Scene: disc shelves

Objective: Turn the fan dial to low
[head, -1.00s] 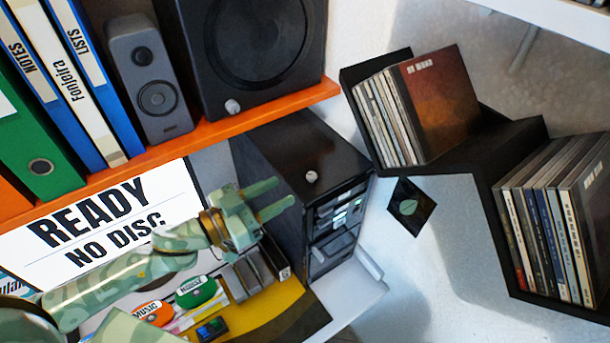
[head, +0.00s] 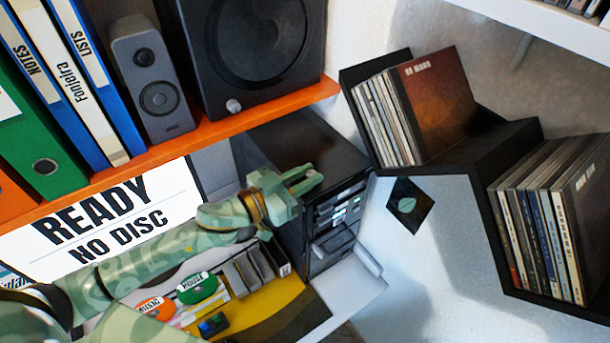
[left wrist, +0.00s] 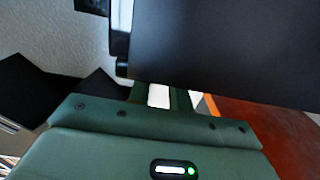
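The black tower unit (head: 318,140) stands under the orange shelf in the head view. A small pale knob (head: 313,174), which looks like the fan dial, sits at its top front edge. My left gripper (head: 315,175) reaches it from the left, its fingers at the knob and partly covering it. The fingers look apart, and I cannot tell whether they touch the knob. In the left wrist view a gap with a pale patch shows between the fingers (left wrist: 160,96), close to a large dark surface. The dial's setting is not readable. My right gripper is not in view.
The orange shelf (head: 215,130) with speakers and binders hangs above my left arm. A READY NO DISC screen (head: 100,225) is behind the arm. Disc holders (head: 255,265) stand below it. Black hexagonal disc shelves (head: 490,150) are on the right.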

